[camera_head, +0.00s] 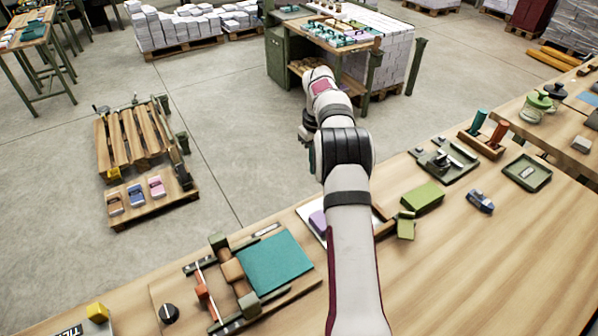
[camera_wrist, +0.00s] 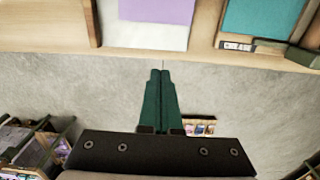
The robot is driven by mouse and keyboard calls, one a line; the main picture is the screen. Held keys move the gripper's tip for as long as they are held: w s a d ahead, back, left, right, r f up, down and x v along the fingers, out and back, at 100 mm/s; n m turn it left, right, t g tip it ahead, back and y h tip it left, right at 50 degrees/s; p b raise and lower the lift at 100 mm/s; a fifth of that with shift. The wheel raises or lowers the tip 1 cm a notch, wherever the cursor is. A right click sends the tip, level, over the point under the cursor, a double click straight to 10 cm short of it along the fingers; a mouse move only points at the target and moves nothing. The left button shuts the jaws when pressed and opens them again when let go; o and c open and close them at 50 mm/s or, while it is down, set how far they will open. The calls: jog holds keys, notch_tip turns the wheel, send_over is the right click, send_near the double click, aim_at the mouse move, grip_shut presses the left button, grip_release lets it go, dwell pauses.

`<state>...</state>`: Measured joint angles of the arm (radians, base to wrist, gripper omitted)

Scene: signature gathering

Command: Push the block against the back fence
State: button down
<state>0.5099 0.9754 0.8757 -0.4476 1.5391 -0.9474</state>
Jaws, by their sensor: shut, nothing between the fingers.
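A purple flat-topped piece (camera_head: 318,222) lies on a white sheet or board (camera_head: 306,211), partly hidden behind my arm in the head view. In the wrist view the purple piece (camera_wrist: 157,10) and white surface (camera_wrist: 148,36) are at the top, cut off by the frame. I cannot tell for sure whether this is the block. A wooden rail (camera_head: 384,222), possibly part of a fence, shows right of my arm. My gripper (camera_wrist: 160,70) is shut and empty, its green fingertips appearing just off the table edge, over the floor. My arm hides it in the head view.
A wooden fixture with a teal sheet (camera_head: 275,262) stands left of my arm. A green block (camera_head: 422,197) and a smaller green piece (camera_head: 406,226) lie to the right. A blue item (camera_head: 480,201) lies farther right. The right front of the table is clear.

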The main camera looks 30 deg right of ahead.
jog(key=f, duration=0.7)
jog(key=d+f, duration=0.1)
jog(key=f, duration=0.3)
jog(key=shift+w, duration=0.1)
jog(key=s, duration=0.2)
jog(key=shift+s, duration=1)
jog(key=s, duration=0.7)
jog(key=shift+s, duration=0.25)
jog(key=shift+a, duration=0.1)
